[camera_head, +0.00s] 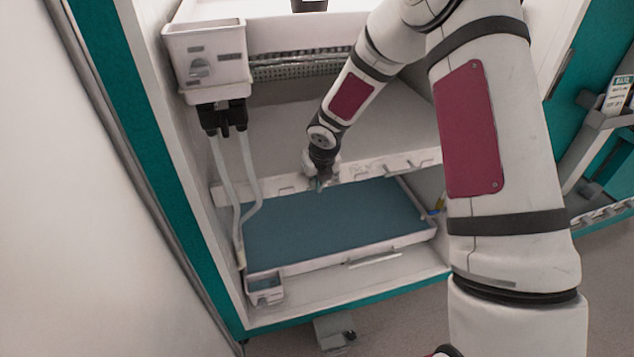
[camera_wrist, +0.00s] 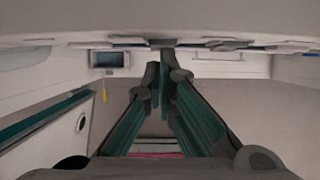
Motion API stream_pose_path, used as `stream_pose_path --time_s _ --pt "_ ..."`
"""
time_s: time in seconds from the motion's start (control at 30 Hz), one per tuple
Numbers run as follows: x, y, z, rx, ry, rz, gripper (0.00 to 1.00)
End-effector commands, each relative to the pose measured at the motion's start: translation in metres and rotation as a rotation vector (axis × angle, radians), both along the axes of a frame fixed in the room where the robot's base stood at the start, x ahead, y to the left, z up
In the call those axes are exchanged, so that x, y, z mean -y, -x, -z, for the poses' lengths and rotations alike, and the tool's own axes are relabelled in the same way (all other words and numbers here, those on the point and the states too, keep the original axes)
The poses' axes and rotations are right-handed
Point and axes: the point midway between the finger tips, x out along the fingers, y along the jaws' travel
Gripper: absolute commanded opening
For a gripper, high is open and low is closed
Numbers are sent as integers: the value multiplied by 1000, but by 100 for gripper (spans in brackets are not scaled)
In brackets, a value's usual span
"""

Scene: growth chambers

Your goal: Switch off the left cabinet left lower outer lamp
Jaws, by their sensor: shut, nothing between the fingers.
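In the head view my arm reaches into a teal-framed white cabinet (camera_head: 172,165). My gripper (camera_head: 318,184) is at the front edge of the middle shelf (camera_head: 348,174), above the blue-floored tray (camera_head: 330,222). Small fittings line this edge; which one belongs to the left lower outer lamp I cannot tell, and no lit lamp is clear. In the wrist view my gripper (camera_wrist: 161,72) is shut and empty, its teal fingers meeting just below a pale edge (camera_wrist: 165,25) with dark fittings (camera_wrist: 230,44). Whether the tips touch a fitting I cannot tell.
A white box (camera_head: 207,58) with hanging tubes (camera_head: 222,175) is at the cabinet's left. A small white container (camera_head: 265,283) sits at the tray's front left corner. Space under the shelf looks open.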

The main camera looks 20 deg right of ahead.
Motion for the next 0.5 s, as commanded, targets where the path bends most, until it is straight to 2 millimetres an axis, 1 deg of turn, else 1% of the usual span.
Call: stream_pose_path --time_s 0.17,0.5 --pt "0 0 -1 0 0 0 0" --pt "0 1 -13 0 0 1 0"
